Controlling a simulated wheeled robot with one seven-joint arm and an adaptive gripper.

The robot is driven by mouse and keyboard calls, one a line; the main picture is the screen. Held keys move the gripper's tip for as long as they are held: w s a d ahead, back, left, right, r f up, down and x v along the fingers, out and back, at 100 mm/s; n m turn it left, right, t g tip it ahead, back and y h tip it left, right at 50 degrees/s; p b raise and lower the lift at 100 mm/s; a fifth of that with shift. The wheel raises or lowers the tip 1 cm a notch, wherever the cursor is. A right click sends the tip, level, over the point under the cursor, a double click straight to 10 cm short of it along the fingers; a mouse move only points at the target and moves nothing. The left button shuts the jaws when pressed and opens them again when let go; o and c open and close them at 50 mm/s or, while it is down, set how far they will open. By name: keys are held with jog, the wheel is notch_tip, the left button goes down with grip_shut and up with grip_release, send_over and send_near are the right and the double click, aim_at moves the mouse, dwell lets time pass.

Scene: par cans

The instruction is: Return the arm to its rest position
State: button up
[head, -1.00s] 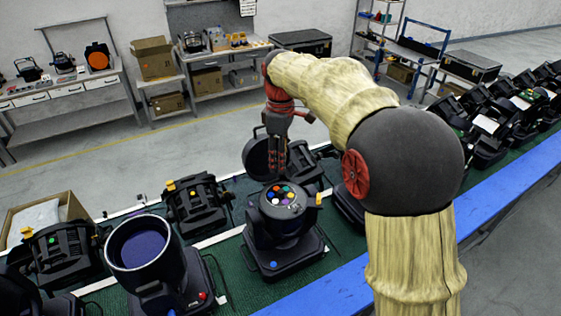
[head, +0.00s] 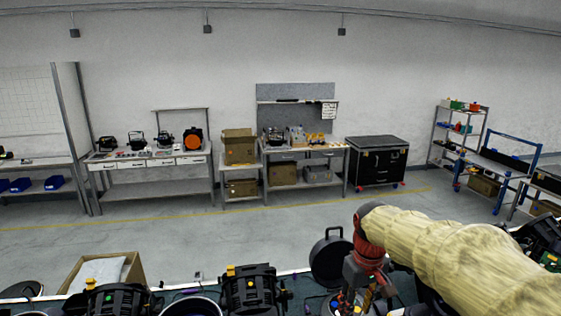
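My arm, in a pale yellow cover, comes in from the lower right of the head view. It bends down at a dark elbow to a red wrist. My gripper (head: 347,300) hangs below the wrist at the bottom edge, over or just in front of a black stage light (head: 333,308) that is mostly cut off. The fingers are small and partly cut off, so I cannot tell whether they are open or shut. I see nothing clearly held.
A black round-headed light (head: 331,258) stands close left of my wrist. Another black light (head: 251,289) and an open cardboard box (head: 140,272) are further left. Workbenches (head: 155,162) and a black case (head: 377,160) line the back wall. The floor between is clear.

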jog(key=s+f+m+t+b, duration=0.2)
jog(key=s+f+b, duration=0.5)
jog(key=s+b, duration=0.2)
jog(key=s+f+m+t+b, duration=0.1)
jog(key=s+f+b, duration=0.6)
jog(key=s, duration=0.7)
jog(key=shift+f+m+t+b, duration=0.4)
jog(key=shift+t+b, duration=0.5)
jog(key=shift+b, duration=0.3)
jog(key=shift+r, duration=0.1)
jog(key=shift+c, duration=0.4)
